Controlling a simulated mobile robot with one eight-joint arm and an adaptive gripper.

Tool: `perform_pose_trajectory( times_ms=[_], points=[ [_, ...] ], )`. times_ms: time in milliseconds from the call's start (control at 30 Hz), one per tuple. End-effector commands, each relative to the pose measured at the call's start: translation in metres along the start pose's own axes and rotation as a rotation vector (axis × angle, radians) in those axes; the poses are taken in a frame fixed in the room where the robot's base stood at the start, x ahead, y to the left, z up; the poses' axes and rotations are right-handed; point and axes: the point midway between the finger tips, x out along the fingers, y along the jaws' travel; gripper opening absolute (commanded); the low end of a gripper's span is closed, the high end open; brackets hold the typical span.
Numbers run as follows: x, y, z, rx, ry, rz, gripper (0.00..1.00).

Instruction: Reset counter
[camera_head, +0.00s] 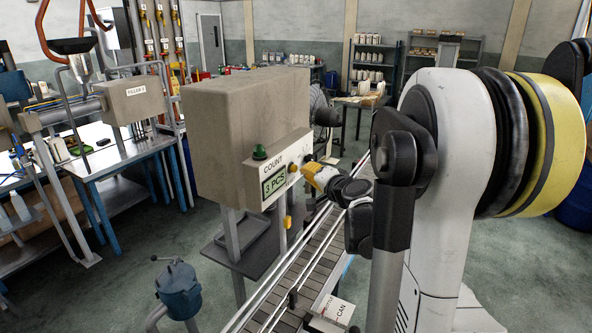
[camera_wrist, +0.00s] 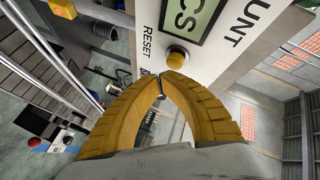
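The counter panel (camera_head: 272,183) is a pale plate on the front of a grey box. It has a COUNT label and a green display (camera_head: 274,184) reading "3 PCS". A round yellow button (camera_wrist: 177,57) sits beside the RESET lettering in the wrist view; it also shows in the head view (camera_head: 293,168). My gripper (camera_wrist: 162,78) has yellow ribbed fingers whose tips meet with nothing held between them. The tips are just in front of the yellow button in the wrist view; whether they touch it I cannot tell. The gripper also shows in the head view (camera_head: 312,170).
A conveyor (camera_head: 285,280) runs below my arm. A small blue pot (camera_head: 178,290) stands at the front left. Blue-legged tables (camera_head: 120,160) are at the left.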

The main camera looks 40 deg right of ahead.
Motion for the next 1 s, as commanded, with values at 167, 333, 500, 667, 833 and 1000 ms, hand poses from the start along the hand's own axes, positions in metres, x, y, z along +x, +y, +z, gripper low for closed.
perform_pose_trajectory(
  times_ms=[167, 333, 500, 667, 833, 1000],
  points=[
    [0.0, 0.0, 0.0, 0.0, 0.0, 0.0, 0.0],
    [0.0, 0.0, 0.0, 0.0, 0.0, 0.0, 0.0],
    [0.002, -0.0009, 0.0013, 0.0, 0.0, 0.0, 0.0],
    [0.0064, -0.0033, 0.004, 0.0, -0.001, -0.001, 0.0],
    [0.007, -0.0038, 0.0038, 0.0, 0.0, 0.0, 0.0],
    [0.0069, -0.0038, 0.0038, 0.0, 0.0, 0.0, 0.0]
  ],
)
